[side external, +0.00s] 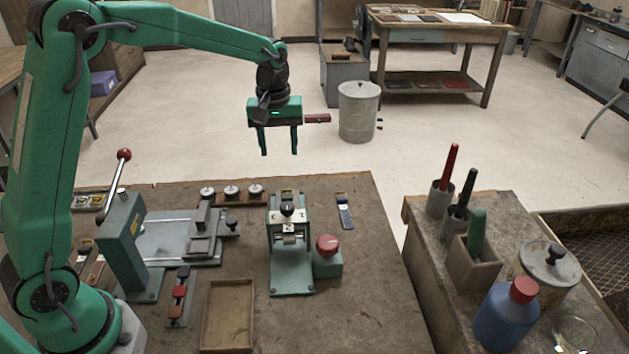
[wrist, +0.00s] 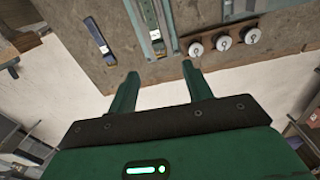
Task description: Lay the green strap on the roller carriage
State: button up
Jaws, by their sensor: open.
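My gripper (side external: 279,153) is open and empty, pointing down in the air beyond the bench's far edge. Its two fingers also show in the wrist view (wrist: 160,70), apart with nothing between them. A green-grey stand with rollers (side external: 290,240), which looks like the roller carriage, stands mid-bench, marked 2. A small narrow piece (side external: 287,196) shows at its far top; I cannot tell whether it is the green strap.
A red knob (side external: 327,244) sits right of the stand. A lever press (side external: 124,240), a sliding plate and several white discs (side external: 231,191) are left. An empty wooden tray (side external: 228,312) lies in front. Cups with tools (side external: 440,198) and a blue bottle (side external: 504,318) stand on the right bench.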

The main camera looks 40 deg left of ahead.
jog(key=s+r+m+t, duration=0.35)
jog(key=s+r, duration=0.65)
jog(key=s, duration=0.4)
jog(key=s+f+m+t, duration=0.1)
jog(key=s+m, duration=0.4)
jog(key=s, duration=0.7)
jog(key=shift+s+d+f+t, duration=0.35)
jog(key=shift+s+f, duration=0.05)
jog(key=shift+f, duration=0.05)
